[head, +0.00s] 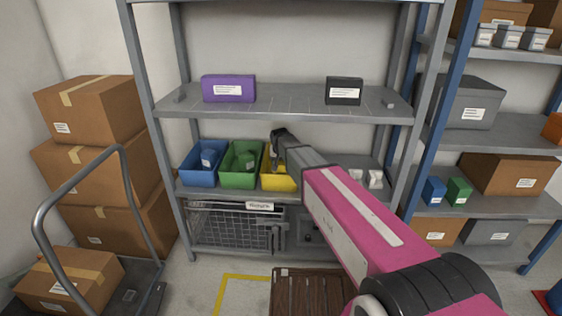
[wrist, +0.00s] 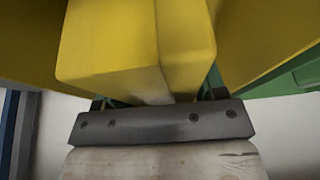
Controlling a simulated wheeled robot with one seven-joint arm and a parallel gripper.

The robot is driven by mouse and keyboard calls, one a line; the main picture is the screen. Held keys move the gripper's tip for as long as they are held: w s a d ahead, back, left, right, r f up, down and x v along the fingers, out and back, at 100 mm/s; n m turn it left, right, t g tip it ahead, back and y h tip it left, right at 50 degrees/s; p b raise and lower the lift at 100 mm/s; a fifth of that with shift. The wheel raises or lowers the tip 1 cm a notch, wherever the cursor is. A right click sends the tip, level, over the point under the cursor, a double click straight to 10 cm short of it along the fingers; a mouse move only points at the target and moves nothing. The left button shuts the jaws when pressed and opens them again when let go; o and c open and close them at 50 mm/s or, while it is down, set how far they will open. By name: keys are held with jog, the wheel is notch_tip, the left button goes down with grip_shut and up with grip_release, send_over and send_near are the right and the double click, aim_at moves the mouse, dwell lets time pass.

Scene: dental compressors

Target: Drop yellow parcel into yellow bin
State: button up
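A yellow parcel (wrist: 110,45) fills the middle of the wrist view, close against the palm of my gripper (wrist: 155,104). Dark finger parts show at both sides of it, so my gripper appears shut on it; the fingertips are hidden. In the head view my gripper (head: 277,156) points down at the yellow bin (head: 279,183), at its rim. The parcel cannot be made out there. The yellow bin stands on the lower shelf, partly hidden by my arm. Its yellow walls (wrist: 262,35) show around the parcel in the wrist view.
A green bin (head: 232,178) and a blue bin (head: 196,178) stand left of the yellow bin, each holding a parcel. The shelf above (head: 280,105) carries a purple box (head: 228,89) and a black box (head: 344,91). Grey uprights flank the shelves.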

jog(key=o, duration=0.3)
jog(key=shift+r, duration=0.1)
jog(key=shift+r, duration=0.55)
jog(key=v, duration=0.5)
jog(key=shift+s+r, duration=0.15)
jog(key=shift+s, duration=0.25)
jog(key=s, duration=1.1)
jog(key=s+d+f+g, duration=0.2)
jog(key=s+d+f, duration=0.3)
jog(key=s+d, duration=0.4)
jog(key=s+d+f+g, duration=0.2)
jog(key=s+d+f, duration=0.3)
jog(key=s+d, duration=0.4)
jog(key=d, duration=0.5)
jog(key=shift+d+f+g, duration=0.15)
jog(key=shift+d+g, duration=0.15)
jog(key=shift+d, duration=0.05)
